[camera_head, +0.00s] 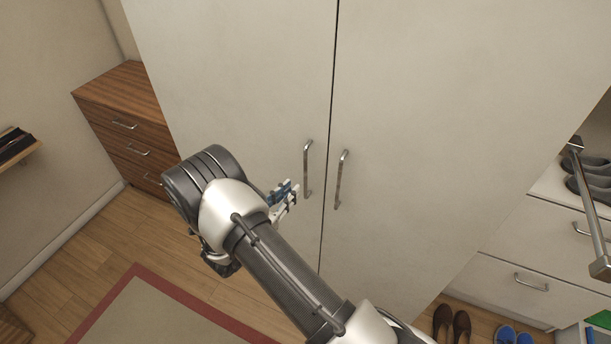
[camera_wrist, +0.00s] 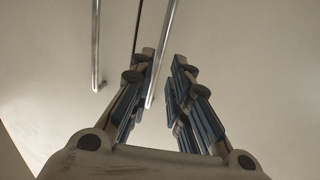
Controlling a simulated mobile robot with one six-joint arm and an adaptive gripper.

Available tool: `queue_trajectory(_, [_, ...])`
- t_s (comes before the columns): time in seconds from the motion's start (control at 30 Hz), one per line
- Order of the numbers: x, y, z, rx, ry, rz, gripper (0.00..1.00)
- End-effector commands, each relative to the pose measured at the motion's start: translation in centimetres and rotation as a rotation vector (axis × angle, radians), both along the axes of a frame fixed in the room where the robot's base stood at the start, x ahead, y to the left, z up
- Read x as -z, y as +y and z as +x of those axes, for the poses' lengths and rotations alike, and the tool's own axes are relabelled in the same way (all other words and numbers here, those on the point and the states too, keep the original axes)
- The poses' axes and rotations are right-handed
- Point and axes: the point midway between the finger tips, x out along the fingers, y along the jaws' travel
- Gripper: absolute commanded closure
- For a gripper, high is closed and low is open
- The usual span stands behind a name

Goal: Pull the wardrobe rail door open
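Two tall white wardrobe doors stand shut side by side, the left door (camera_head: 235,75) and the right door (camera_head: 440,110), with a thin dark seam between them. The left door's handle (camera_head: 307,170) and the right door's handle (camera_head: 341,180) are upright metal bars near the seam. My gripper (camera_head: 290,193) is in front of the doors, fingers pointing at them. In the wrist view its two fingers (camera_wrist: 164,58) are apart, and the right handle (camera_wrist: 165,45) shows in the gap between them. I cannot tell whether the fingertips reach around it. The left handle (camera_wrist: 95,45) is outside the left finger.
A wooden drawer chest (camera_head: 125,90) stands at the left, beside a small wall shelf (camera_head: 20,155). A red-bordered rug (camera_head: 165,315) lies on the floor. At the right are a metal bar (camera_head: 590,205), white drawers (camera_head: 515,275) and shoes (camera_head: 452,325).

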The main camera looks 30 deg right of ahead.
Motion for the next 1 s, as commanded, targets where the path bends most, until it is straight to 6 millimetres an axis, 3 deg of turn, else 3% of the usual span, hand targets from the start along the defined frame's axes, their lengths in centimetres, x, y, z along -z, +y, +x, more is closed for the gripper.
queue_trajectory(0.2, [0.0, -4.3, 2.0, 0.004, -0.001, 0.0, 0.83])
queue_trajectory(0.4, [0.0, -6.8, 3.3, 0.002, 0.0, 0.0, 0.83])
queue_trajectory(0.83, [0.0, -7.6, 3.9, -0.001, 0.001, 0.0, 0.83])
queue_trajectory(1.0, [0.0, -7.6, 3.9, -0.001, 0.001, 0.0, 0.94])
